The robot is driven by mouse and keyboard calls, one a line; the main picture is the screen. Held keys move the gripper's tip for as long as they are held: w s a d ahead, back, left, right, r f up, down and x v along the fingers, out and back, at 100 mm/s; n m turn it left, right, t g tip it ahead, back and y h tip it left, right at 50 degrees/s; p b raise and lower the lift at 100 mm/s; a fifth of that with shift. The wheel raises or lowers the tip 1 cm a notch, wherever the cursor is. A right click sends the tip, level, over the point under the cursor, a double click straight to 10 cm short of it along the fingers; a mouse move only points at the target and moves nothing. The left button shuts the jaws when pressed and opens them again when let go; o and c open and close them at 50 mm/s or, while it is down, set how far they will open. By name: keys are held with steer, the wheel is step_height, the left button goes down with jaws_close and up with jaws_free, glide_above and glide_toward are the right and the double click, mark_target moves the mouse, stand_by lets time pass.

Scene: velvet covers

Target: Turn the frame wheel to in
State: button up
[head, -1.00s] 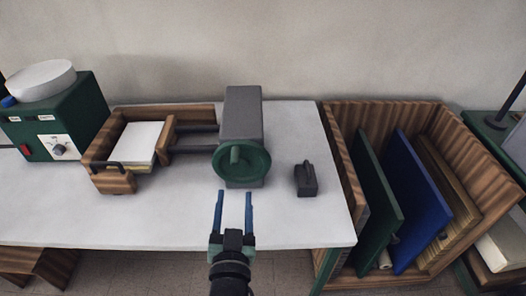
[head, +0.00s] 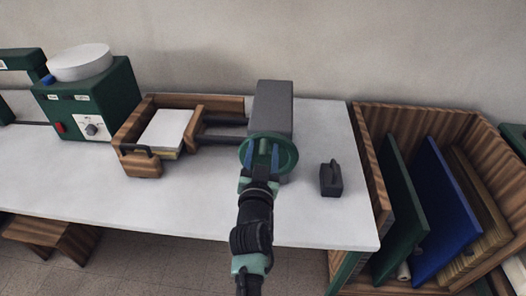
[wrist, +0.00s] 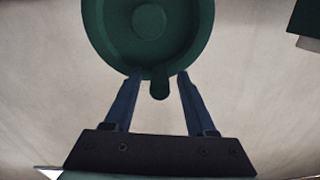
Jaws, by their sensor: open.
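The frame wheel (head: 289,153) is a dark green round wheel on the front of a grey box-shaped housing (head: 273,100) on the table. In the wrist view the wheel (wrist: 150,20) shows its dished face and a green peg (wrist: 160,85) by its lower rim. My gripper (head: 262,153) is at the wheel's front and hides part of it. In the wrist view my gripper (wrist: 160,77) is open, its two blue fingers on either side of the peg with gaps between. I cannot tell whether the fingertips touch the rim.
A wooden frame (head: 190,100) with a white stack (head: 166,130) joins the housing by grey rods. A dark weight with a handle (head: 331,181) stands right of the wheel. A green machine (head: 95,100) is at left. A wooden crate of boards (head: 375,165) is at right.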

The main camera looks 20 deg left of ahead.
steer(key=shift+c, duration=0.3)
jaws_close()
stand_by(1.2)
